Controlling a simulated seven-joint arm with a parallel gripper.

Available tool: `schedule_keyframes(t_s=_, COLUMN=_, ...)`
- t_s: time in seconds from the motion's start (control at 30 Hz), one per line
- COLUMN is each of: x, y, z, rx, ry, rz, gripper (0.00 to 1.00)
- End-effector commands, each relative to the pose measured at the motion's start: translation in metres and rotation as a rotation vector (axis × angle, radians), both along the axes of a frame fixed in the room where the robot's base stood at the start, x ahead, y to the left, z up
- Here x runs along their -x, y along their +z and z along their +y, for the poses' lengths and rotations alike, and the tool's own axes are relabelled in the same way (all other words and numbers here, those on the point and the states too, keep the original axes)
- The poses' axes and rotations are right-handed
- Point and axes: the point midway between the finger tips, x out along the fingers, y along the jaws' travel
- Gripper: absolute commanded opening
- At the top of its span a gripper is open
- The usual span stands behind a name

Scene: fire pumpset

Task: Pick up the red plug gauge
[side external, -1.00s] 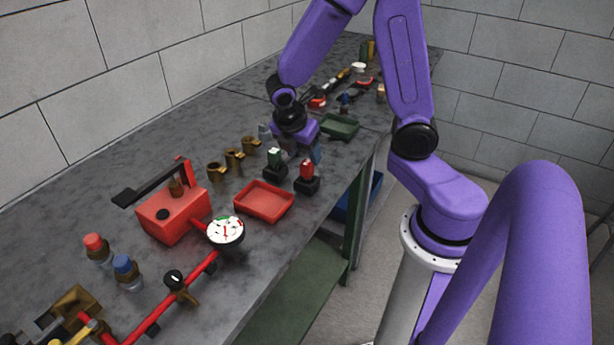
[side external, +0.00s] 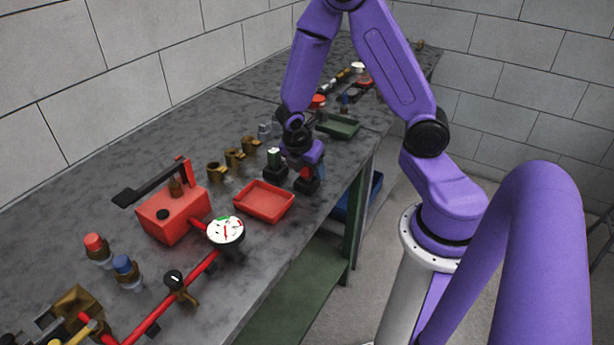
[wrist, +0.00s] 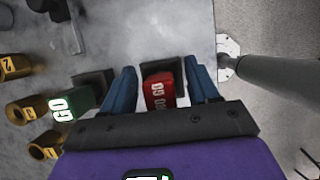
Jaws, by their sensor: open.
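The red plug gauge (wrist: 159,93) stands in a black holder in the wrist view, with white lettering on its side. My gripper (wrist: 163,80) is open, with one blue finger on each side of the red gauge and gaps visible between.
A red tray (side external: 264,201) lies in front of the holders, and a green tray (side external: 339,126) behind. Several brass fittings (side external: 235,158) stand to the left. A red pump box (side external: 172,215) with a pressure gauge (side external: 226,231) is nearer the camera. The bench edge is close on the right.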

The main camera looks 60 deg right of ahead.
Motion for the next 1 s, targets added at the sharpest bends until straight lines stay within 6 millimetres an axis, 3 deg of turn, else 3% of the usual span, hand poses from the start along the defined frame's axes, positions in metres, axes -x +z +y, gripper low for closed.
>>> schedule_keyframes(t_s=0.23, x=0.0, y=-0.001, z=0.0, rx=-0.001, ry=0.001, rz=-0.001, gripper=0.6)
schedule_keyframes(t_s=0.4, x=0.0, y=-0.001, z=0.0, rx=0.0, ry=0.001, rz=-0.001, gripper=0.04)
schedule_keyframes(t_s=0.43, x=0.0, y=-0.001, z=0.0, rx=0.0, ry=0.001, rz=-0.001, gripper=0.0)
schedule_keyframes(t_s=0.77, x=0.0, y=0.001, z=0.0, rx=0.0, ry=0.0, rz=-0.001, gripper=0.0)
schedule_keyframes(t_s=1.0, x=-0.001, y=0.013, z=0.0, rx=0.0, ry=0.0, rz=-0.005, gripper=0.0)
